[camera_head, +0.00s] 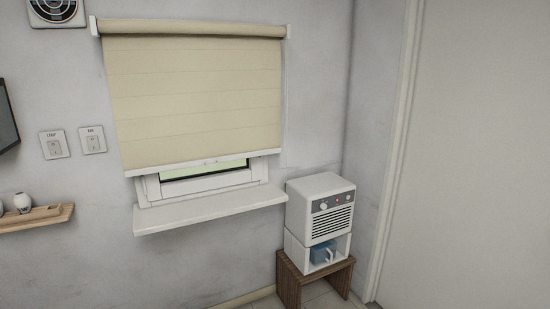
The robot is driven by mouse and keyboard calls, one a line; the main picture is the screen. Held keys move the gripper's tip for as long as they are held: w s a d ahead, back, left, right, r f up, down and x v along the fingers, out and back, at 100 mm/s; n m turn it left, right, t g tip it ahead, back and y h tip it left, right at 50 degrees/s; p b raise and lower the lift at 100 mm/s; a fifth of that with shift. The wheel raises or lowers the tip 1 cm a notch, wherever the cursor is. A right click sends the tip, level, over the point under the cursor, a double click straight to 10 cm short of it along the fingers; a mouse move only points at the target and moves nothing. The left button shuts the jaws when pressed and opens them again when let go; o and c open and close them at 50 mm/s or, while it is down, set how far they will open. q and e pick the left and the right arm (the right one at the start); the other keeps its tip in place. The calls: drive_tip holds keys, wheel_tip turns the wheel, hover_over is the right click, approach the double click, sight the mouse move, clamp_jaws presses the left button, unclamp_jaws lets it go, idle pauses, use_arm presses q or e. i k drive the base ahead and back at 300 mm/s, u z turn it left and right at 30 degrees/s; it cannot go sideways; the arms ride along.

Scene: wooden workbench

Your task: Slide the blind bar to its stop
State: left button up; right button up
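A beige roller blind (195,95) hangs over a white-framed window on the wall in the head view. Its white bottom bar (203,166) runs across the lower edge of the fabric, above the sill. The blind covers most of the window. A narrow strip of glass (205,171) shows green below the bar. A thin pale line runs down the right side of the blind. Neither of my grippers is in view.
A white window sill (210,208) juts out below the window. A white heater-like unit (320,207) stands on a small wooden stool (290,283) to the right. Two wall switches (54,144) and a wooden shelf (40,217) are at left. A pale door or panel (475,160) fills the right.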

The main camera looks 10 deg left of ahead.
sight(156, 156)
drive_tip(key=z, duration=0.45)
drive_tip(key=i, duration=1.45)
drive_tip(key=u, duration=0.9)
drive_tip(key=i, duration=0.95)
drive_tip(key=u, duration=0.8)
